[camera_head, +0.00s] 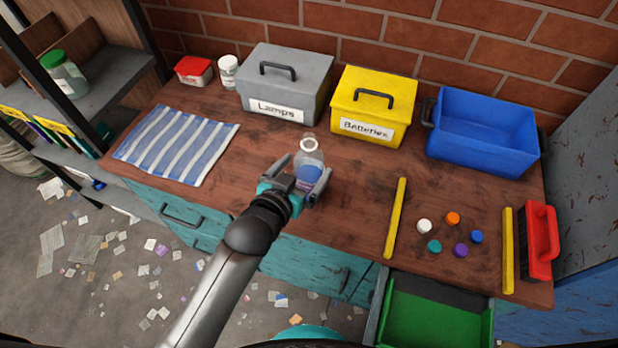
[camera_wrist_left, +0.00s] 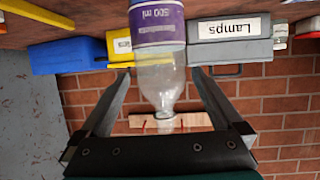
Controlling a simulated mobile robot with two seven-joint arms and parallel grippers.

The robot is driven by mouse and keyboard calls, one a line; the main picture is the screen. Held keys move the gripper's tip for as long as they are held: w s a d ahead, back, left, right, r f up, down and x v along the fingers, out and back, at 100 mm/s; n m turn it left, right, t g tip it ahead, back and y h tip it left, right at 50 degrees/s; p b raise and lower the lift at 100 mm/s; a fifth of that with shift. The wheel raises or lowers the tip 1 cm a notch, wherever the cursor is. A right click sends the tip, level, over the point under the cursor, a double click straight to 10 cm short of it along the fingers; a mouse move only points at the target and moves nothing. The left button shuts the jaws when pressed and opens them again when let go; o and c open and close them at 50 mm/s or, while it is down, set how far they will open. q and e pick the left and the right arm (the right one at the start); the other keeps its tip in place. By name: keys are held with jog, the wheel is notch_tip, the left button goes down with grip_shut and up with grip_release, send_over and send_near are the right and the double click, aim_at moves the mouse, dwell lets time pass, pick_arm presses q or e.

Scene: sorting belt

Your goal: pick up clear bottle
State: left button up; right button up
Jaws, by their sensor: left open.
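The clear bottle (camera_head: 311,158) stands upright near the front edge of the wooden workbench (camera_head: 345,190), with a white ring at its top and a purple label. My left gripper (camera_head: 304,178) is at the bottle from the front, with one finger on each side of it. In the left wrist view, which is upside down, the bottle (camera_wrist_left: 160,72) shows between the two open fingers (camera_wrist_left: 161,80), with gaps beside its neck. Whether a finger touches it I cannot tell. My right gripper is not in view.
Behind stand a grey Lamps box (camera_head: 287,78), a yellow Batteries box (camera_head: 371,102) and a blue bin (camera_head: 485,128). A striped cloth (camera_head: 177,145) lies left. Yellow strips (camera_head: 396,218) flank several coloured caps (camera_head: 453,219) on the right. A green drawer (camera_head: 435,318) stands open below.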

pick_arm(q)
jog(key=x, duration=0.3)
jog(key=shift+w+f+b, duration=0.1)
jog(key=shift+b, duration=0.2)
grip_shut()
dwell(0.6)
